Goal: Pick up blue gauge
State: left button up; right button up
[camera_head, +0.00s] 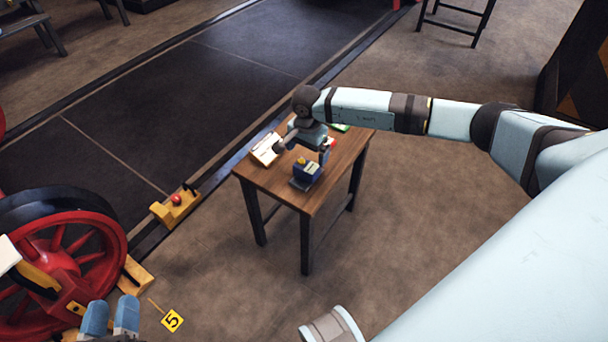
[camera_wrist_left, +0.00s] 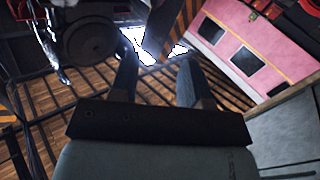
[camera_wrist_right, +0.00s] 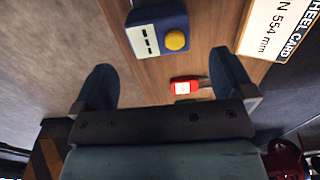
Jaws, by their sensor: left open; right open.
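The blue gauge (camera_head: 306,173) is a small blue box with a yellow button, on the wooden table near its front edge. In the right wrist view the blue gauge (camera_wrist_right: 150,15) shows its pale display and round yellow button, beyond my fingertips and partly cut off by the top edge. My right gripper (camera_head: 304,150) is open above the table, just behind the gauge; its spread fingers (camera_wrist_right: 163,75) hold nothing. My left gripper (camera_head: 111,316) is open and empty at the lower left, far from the table; its fingers also show in the left wrist view (camera_wrist_left: 157,75).
A white wheel card (camera_head: 265,148) lies at the table's left, and a small red device (camera_wrist_right: 186,87) lies on the table (camera_head: 274,186). A red wheel (camera_head: 65,262) and a yellow block (camera_head: 175,209) stand left. A yellow "5" marker (camera_head: 172,320) is on the floor.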

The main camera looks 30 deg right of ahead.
aim_at(307, 165)
notch_tip(307, 165, down, 3)
jog(key=shift+f, duration=0.1)
jog(key=shift+a+f+b, duration=0.1)
jog(key=shift+f+b, duration=0.4)
jog(key=shift+f, duration=0.05)
notch_tip(307, 165, down, 4)
jog(key=shift+s+f+b, duration=0.1)
jog(key=shift+b, duration=0.65)
pick_arm(q)
jog(key=shift+t+h, duration=0.8)
jog(key=shift+t, duration=0.1)
jog(key=r, duration=0.2)
jog(key=d+r, duration=0.1)
jog(key=r, duration=0.1)
jog(key=shift+s+d, duration=0.15)
jog(key=shift+d, duration=0.05)
pick_arm(e)
jog(key=c, duration=1.1)
